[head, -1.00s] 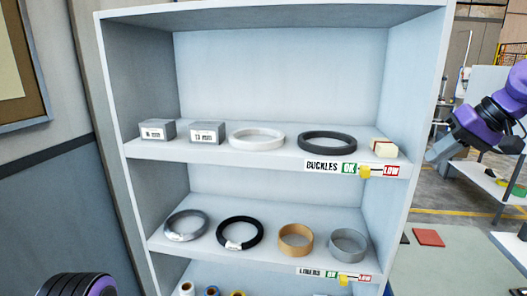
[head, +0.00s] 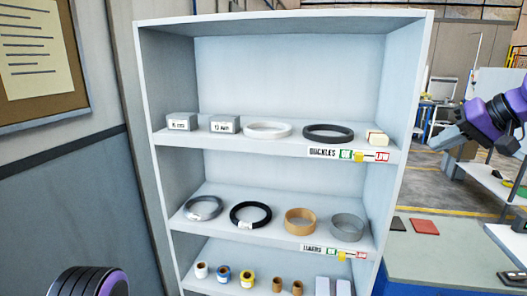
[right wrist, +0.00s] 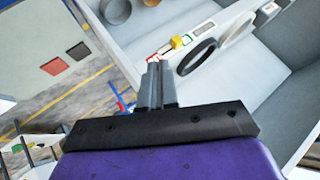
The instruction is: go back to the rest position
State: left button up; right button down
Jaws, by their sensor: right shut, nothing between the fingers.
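My right gripper (head: 447,139) is at the right side of the head view, pointing left toward the shelf unit but apart from it. In the right wrist view its fingers (right wrist: 158,75) are together with nothing between them. The white shelf unit (head: 291,22) stands ahead and holds its goods on several shelves. At the bottom left of the head view a dark, purple-edged part of my left arm (head: 88,282) shows; my left gripper itself is out of view.
The upper shelf holds two small grey boxes (head: 224,124), a white ring (head: 268,130), a black ring (head: 328,133) and a cream block (head: 377,138). Coils and bands lie on the middle shelf. A notice board (head: 40,60) hangs at left. A green-topped table (head: 450,252) is at lower right.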

jog(key=w+a+f+m+t+h+b, duration=0.1)
jog(key=w+a+f+m+t, duration=0.1)
jog(key=w+f, duration=0.3)
jog(key=w+a+f+m+t+h+b, duration=0.1)
jog(key=w+a+f+m+t+h, duration=0.15)
jog(key=f, duration=0.45)
notch_tip(320, 180, down, 24)
jog(key=s+a+m+g+h+b, duration=0.1)
jog(key=s+a+m+h+b, duration=0.1)
jog(key=h, duration=0.1)
jog(key=s+a+f+g+h+b, duration=0.1)
jog(key=s+f+g+h+b, duration=0.2)
jog(key=s+f, duration=1.8)
jog(key=s+a+f+n+g+b, duration=0.1)
jog(key=s+f+g+b, duration=0.1)
jog(key=s+f, duration=0.6)
jog(key=s+f+n+g+y+b, duration=0.1)
jog(key=s+f+g+b, duration=0.1)
jog(key=s+f, duration=0.6)
jog(key=s+g, duration=0.1)
jog(key=s, duration=0.5)
jog(key=shift+s+a+f+b, duration=0.35)
jog(key=shift+s+b, duration=0.05)
jog(key=shift+g, duration=0.25)
